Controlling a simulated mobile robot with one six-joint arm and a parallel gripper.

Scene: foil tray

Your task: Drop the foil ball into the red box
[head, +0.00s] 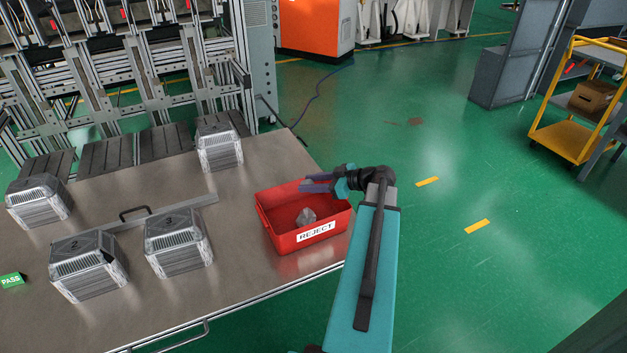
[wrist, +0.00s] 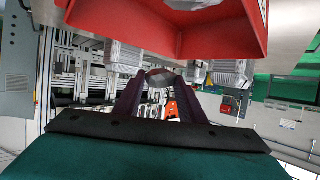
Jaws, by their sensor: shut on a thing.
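The red box (head: 290,238), labelled REJECT, stands on the metal table near its right edge. My gripper (head: 304,186) is over the box, its dark fingers pointing left. In the wrist view my gripper (wrist: 161,72) is shut on a grey faceted lump, the foil ball (wrist: 160,76), between its fingertips. The head view does not show the held ball clearly. A grey crumpled foil lump (head: 306,217) shows within the box's outline, below the fingers. A red gap separates them in the picture. The box also shows at the top of the wrist view (wrist: 230,38).
Several ribbed silver blocks stand on the table left of the box, including one marked 3 (head: 178,243) and one marked 2 (head: 88,268). A green PASS sign (head: 11,281) is at the far left. Green floor (head: 450,270) lies open to the right.

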